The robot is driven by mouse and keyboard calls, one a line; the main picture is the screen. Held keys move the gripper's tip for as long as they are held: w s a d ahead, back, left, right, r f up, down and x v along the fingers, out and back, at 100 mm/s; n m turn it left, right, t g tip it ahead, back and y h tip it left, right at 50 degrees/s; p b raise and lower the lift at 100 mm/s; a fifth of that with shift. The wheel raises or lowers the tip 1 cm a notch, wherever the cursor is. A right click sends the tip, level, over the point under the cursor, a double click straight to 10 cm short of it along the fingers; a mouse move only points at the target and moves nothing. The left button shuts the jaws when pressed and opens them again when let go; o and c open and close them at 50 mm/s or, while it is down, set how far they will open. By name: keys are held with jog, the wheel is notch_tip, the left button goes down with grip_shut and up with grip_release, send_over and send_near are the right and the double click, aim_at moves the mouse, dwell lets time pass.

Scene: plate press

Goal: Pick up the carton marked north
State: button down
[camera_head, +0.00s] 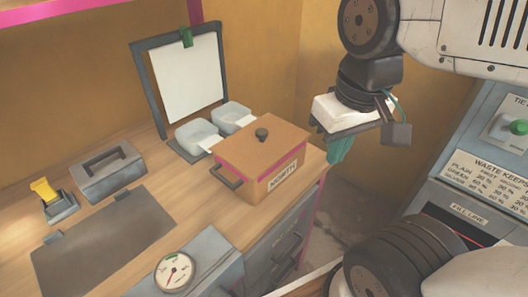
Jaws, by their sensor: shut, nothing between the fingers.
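The carton (262,160) is an orange-brown box with a lid, a dark round knob on top and a dark handle on its left side. It stands at the right end of the wooden counter, and its front label seems to read NORTH. A magenta band shows under the lid. My gripper (340,150) hangs to the right of the carton, past the counter's edge and apart from it. Its teal fingers point down and are shut with nothing held; its white body partly hides them.
Two clear tubs (197,137) stand behind the carton, near a framed white board (188,80). A grey block with a handle (107,172), a yellow-levered device (46,191), a dark mat (104,240) and a dial gauge (175,271) occupy the counter. A grey labelled machine (490,150) stands right.

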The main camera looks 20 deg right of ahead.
jog(key=c, duration=1.3)
grip_release()
jog(key=shift+f, duration=0.15)
jog(key=shift+c, duration=0.2)
jog(key=o, duration=0.4)
jog(key=shift+w+a+f+g, duration=0.1)
jog(key=shift+w+f+g, duration=0.15)
jog(key=shift+w+g, duration=0.15)
jog(key=m, duration=0.4)
send_near(262, 131)
jog(key=shift+w+f+g, duration=0.1)
jog(key=shift+w+g, duration=0.2)
jog(key=shift+w, duration=0.05)
jog(key=shift+s+f, duration=0.1)
jog(key=shift+f, duration=0.1)
jog(key=shift+m, duration=0.3)
notch_tip(262, 131, down, 7)
jog(key=shift+f, duration=0.2)
